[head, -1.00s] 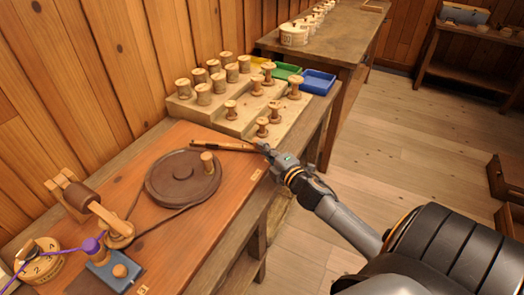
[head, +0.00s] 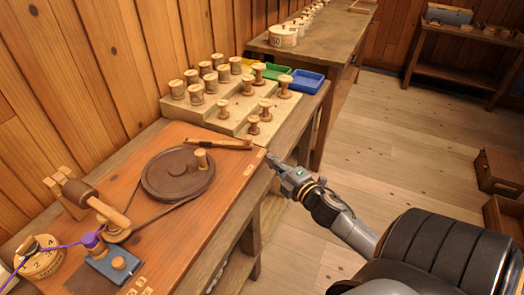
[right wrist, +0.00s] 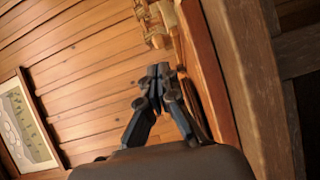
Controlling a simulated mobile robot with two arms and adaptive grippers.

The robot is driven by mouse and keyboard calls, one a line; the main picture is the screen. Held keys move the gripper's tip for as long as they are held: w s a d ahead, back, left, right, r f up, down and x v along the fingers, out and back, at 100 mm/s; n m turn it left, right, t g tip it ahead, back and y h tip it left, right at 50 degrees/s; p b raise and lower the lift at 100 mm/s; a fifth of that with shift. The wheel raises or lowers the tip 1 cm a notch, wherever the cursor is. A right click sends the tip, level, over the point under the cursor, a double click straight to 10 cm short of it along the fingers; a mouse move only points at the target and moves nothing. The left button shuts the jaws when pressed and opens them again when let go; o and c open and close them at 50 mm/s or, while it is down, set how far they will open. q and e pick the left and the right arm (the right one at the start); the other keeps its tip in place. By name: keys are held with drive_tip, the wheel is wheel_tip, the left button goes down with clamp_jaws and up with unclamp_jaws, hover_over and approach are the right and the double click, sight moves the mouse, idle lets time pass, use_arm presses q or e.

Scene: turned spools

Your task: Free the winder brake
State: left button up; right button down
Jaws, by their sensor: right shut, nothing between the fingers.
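The winder sits on a reddish wooden board (head: 222,178) at the table's edge. Its dark brown wheel (head: 165,180) has an upright wooden peg (head: 201,159). A slim wooden lever with a dark part, seemingly the brake (head: 220,143), lies along the far side of the wheel; I cannot tell whether it touches the rim. My right gripper (head: 272,160) is shut and empty, just right of the lever's right end and apart from it, by the board's edge. Its closed fingers (right wrist: 158,74) show in the right wrist view. My left gripper is not in view.
Wooden spools (head: 222,72) stand on a stepped block (head: 205,115) behind the winder, beside a blue tray (head: 301,82) and a green tray (head: 275,71).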

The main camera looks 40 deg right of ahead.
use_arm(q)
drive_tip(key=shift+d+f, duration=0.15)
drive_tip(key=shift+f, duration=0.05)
use_arm(e)
drive_tip(key=shift+s+d+r, duration=0.1)
drive_tip(key=shift+s+r, duration=0.05)
drive_tip(key=shift+s, duration=0.8)
drive_tip(key=shift+s+r, duration=0.1)
drive_tip(key=shift+s, duration=0.85)
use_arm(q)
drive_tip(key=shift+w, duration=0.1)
